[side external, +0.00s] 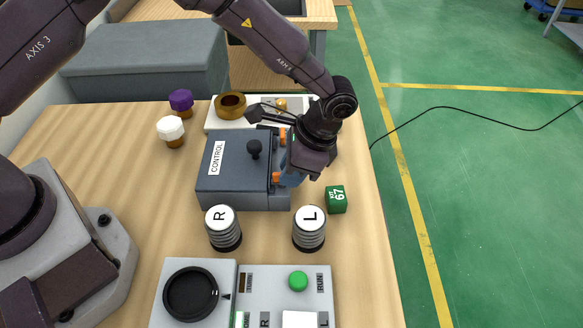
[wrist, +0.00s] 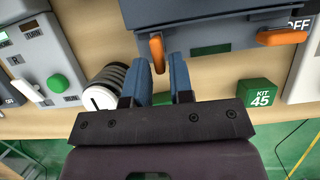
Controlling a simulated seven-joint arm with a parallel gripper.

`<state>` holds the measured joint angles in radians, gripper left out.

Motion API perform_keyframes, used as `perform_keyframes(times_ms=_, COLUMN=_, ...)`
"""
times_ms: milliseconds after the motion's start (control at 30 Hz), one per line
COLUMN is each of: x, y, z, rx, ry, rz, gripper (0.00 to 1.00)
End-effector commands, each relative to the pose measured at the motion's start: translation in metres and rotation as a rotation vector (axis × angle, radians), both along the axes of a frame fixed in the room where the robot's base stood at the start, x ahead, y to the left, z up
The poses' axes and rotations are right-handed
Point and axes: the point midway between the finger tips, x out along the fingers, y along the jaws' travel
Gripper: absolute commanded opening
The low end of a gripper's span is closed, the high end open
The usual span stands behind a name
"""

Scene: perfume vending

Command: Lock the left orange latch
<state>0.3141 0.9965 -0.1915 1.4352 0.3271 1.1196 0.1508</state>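The grey control box (side external: 232,172) has two orange latches on its side facing my gripper. In the wrist view, the left orange latch (wrist: 157,52) hangs down almost vertically, and the right orange latch (wrist: 282,37) lies nearly level. The side view shows the nearer latch (side external: 276,178) and the farther latch (side external: 282,137). My gripper (wrist: 161,62) has two blue fingers, partly apart, with the left latch at their tips, roughly in line with the gap. I cannot tell whether either finger touches it. My arm hides part of the box's side in the side view.
A green kit cube (side external: 337,199) stands beside my gripper. Canisters R (side external: 223,228) and L (side external: 309,228) stand in front of the box, L close to my fingers. A panel with a green button (side external: 298,281) is nearest. Purple (side external: 181,101) and white (side external: 171,130) capped bottles stand behind.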

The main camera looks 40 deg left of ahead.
Motion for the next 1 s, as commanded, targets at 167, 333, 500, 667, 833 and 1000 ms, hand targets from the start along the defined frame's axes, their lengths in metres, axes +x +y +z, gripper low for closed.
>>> perform_keyframes(times_ms=167, x=0.000, y=0.000, z=0.000, rx=0.000, ry=0.000, rz=0.002, gripper=0.21)
perform_keyframes(times_ms=333, x=0.005, y=-0.004, z=0.013, rx=-0.002, ry=-0.004, rz=0.001, gripper=0.21)
perform_keyframes(times_ms=500, x=0.014, y=-0.014, z=0.045, rx=-0.002, ry=-0.005, rz=0.001, gripper=0.21)
perform_keyframes(times_ms=667, x=0.023, y=-0.024, z=0.079, rx=-0.003, ry=-0.005, rz=0.001, gripper=0.21)
perform_keyframes(times_ms=833, x=0.031, y=-0.032, z=0.105, rx=-0.002, ry=-0.003, rz=0.000, gripper=0.21)
perform_keyframes(times_ms=1000, x=0.034, y=-0.035, z=0.118, rx=0.000, ry=-0.001, rz=0.001, gripper=0.21)
